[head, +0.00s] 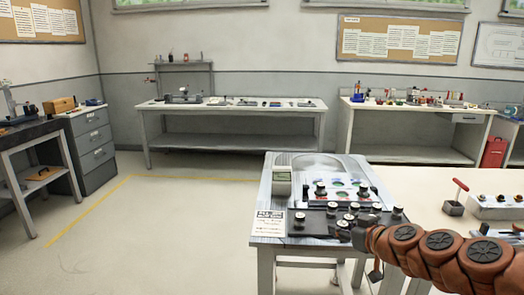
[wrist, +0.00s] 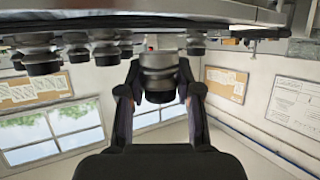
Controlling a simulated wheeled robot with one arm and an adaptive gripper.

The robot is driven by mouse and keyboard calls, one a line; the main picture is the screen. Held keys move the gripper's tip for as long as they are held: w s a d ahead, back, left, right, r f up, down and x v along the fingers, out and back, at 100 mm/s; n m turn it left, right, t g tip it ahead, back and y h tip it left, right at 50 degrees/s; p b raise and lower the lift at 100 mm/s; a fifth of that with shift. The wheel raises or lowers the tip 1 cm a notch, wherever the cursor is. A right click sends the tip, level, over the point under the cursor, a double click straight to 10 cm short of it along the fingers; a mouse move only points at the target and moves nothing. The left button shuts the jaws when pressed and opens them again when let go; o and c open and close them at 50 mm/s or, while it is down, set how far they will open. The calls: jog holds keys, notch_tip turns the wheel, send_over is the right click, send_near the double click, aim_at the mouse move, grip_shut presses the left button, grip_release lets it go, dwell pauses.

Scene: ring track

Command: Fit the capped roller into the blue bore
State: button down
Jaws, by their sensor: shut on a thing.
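My gripper (wrist: 159,78) is shut on a roller (wrist: 158,72) in the wrist view, one finger on each side. The roller has a silver-grey body and a dark end, and the wrist picture looks upside down. In the head view my gripper (head: 360,234) is at the front right of the small table, low among the rollers, and what it holds is hard to make out there. A pale panel with coloured bores (head: 340,182) lies farther back on that table. Their colours are small, and I cannot clearly single out the blue one.
Several dark rollers with pale caps stand on the dark front part of the small table (head: 268,228); one stands at the front left (head: 299,220). A grey box (head: 282,183) and a printed card (head: 270,222) are at the left. A pale bench (head: 430,182) adjoins on the right.

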jog(key=shift+m+h, duration=0.5)
jog(key=w+a, duration=0.1)
jog(key=w, duration=0.1)
jog(key=w+a, duration=0.1)
jog(key=shift+w+a+f, duration=0.15)
jog(key=shift+w, duration=0.25)
jog(key=shift+w+a+t, duration=0.3)
jog(key=shift+w+a, duration=0.2)
jog(key=shift+w, duration=0.2)
jog(key=shift+d, duration=0.15)
notch_tip(320, 180, up, 16)
jog(key=p, duration=1.5)
jog(key=shift+f+p, duration=0.2)
jog(key=shift+p, duration=0.1)
jog(key=shift+s+f, duration=0.1)
